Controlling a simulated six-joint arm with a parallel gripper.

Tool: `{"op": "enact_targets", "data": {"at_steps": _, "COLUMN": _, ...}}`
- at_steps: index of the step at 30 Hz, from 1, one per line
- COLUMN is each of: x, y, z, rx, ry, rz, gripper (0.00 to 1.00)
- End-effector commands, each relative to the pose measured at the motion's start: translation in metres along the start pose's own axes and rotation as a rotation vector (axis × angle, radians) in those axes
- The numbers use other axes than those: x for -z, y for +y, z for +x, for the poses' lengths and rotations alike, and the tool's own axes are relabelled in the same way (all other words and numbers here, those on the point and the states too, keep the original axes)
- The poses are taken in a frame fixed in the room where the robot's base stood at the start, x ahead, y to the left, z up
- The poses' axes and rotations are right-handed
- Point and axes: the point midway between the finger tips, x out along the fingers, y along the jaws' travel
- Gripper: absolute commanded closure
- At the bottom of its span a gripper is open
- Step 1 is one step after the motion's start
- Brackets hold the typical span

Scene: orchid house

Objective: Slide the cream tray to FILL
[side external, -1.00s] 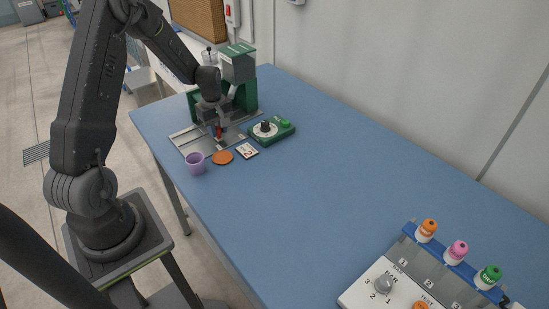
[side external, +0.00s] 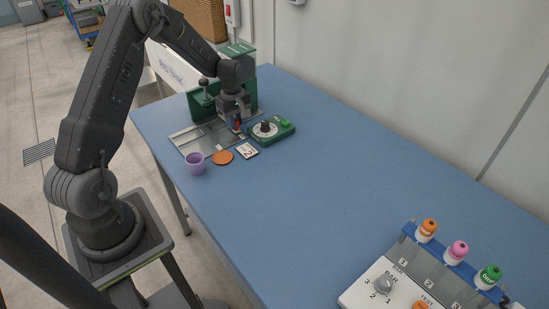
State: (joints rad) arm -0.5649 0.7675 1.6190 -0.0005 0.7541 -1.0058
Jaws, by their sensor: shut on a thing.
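My gripper (side external: 237,119) is low over the right part of a grey metal rail plate (side external: 190,139), in front of a green machine (side external: 203,103). It is shut on a small red upright piece (side external: 237,126), which looks like a handle and is mostly covered by the fingers. I cannot make out the cream tray as a separate thing; the arm and fingers hide what is under the red piece. No FILL marking is readable at this size.
A green box with a dial and green button (side external: 272,130) stands close right of my gripper. A panel with capped bottles (side external: 459,250) is far right. The blue table (side external: 340,180) between is clear.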

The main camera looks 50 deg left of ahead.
Motion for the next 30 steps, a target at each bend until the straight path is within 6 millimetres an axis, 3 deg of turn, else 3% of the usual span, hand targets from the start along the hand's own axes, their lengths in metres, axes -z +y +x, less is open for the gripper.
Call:
{"op": "enact_targets", "data": {"at_steps": 9, "x": 0.0, "y": 0.001, "z": 0.0, "rx": 0.0, "ry": 0.0, "rz": 0.0, "gripper": 0.47}}
{"op": "enact_targets", "data": {"at_steps": 17, "x": 0.0, "y": 0.001, "z": -0.002, "rx": 0.0, "ry": 0.0, "rz": 0.0, "gripper": 0.47}}
{"op": "enact_targets", "data": {"at_steps": 30, "x": 0.0, "y": 0.001, "z": -0.034, "rx": -0.001, "ry": 0.001, "rz": 0.0, "gripper": 0.47}}
